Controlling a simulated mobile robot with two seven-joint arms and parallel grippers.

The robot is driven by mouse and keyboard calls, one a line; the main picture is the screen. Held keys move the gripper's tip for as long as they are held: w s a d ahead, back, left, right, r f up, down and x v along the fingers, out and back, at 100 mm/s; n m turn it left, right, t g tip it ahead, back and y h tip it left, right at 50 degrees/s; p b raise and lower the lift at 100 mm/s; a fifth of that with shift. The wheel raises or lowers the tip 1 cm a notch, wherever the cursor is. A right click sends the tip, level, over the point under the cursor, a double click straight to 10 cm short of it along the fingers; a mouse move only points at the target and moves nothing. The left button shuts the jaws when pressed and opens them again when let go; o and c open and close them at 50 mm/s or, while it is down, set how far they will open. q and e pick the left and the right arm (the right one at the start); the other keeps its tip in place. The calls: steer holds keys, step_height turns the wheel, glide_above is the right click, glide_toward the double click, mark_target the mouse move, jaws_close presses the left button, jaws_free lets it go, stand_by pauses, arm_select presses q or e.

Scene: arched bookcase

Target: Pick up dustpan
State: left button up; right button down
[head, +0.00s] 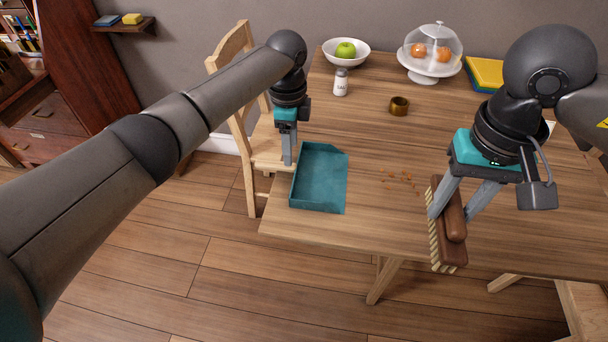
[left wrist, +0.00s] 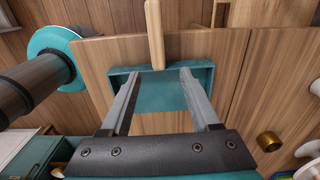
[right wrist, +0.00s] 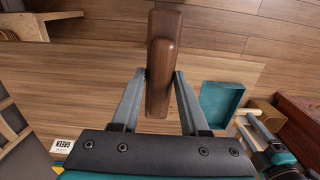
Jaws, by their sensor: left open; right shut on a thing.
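The teal dustpan (head: 319,182) lies on the table's left front part. My left gripper (head: 287,162) is at the dustpan's left edge, pointing down. In the left wrist view its fingers stand apart, with the dustpan (left wrist: 160,95) showing between and beyond them. A pale wooden bar (left wrist: 155,35) ends between the fingertips; I cannot tell whether it is the dustpan's handle or part of the chair. My right gripper (head: 450,208) is shut on a brown brush (head: 456,222) with pale bristles, over the table's front edge. The brush also shows in the right wrist view (right wrist: 160,70).
Orange crumbs (head: 402,180) lie right of the dustpan. A salt shaker (head: 341,82), a brass ring-like cup (head: 399,106), a bowl (head: 346,52) with an apple and a domed cake stand (head: 431,72) stand farther back. A wooden chair (head: 234,52) is close to my left arm.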

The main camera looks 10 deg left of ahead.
mark_target(301, 171)
arm_select(q)
step_height(301, 171, down, 6)
steer(key=shift+s+a+f+b, duration=0.1)
steer(key=shift+f+b, duration=0.15)
steer(key=shift+b, duration=1)
arm_select(e)
step_height(301, 171, down, 3)
steer(key=shift+r, duration=0.1)
arm_select(q)
steer(key=shift+r, duration=0.1)
steer(key=shift+c, duration=0.2)
jaws_close()
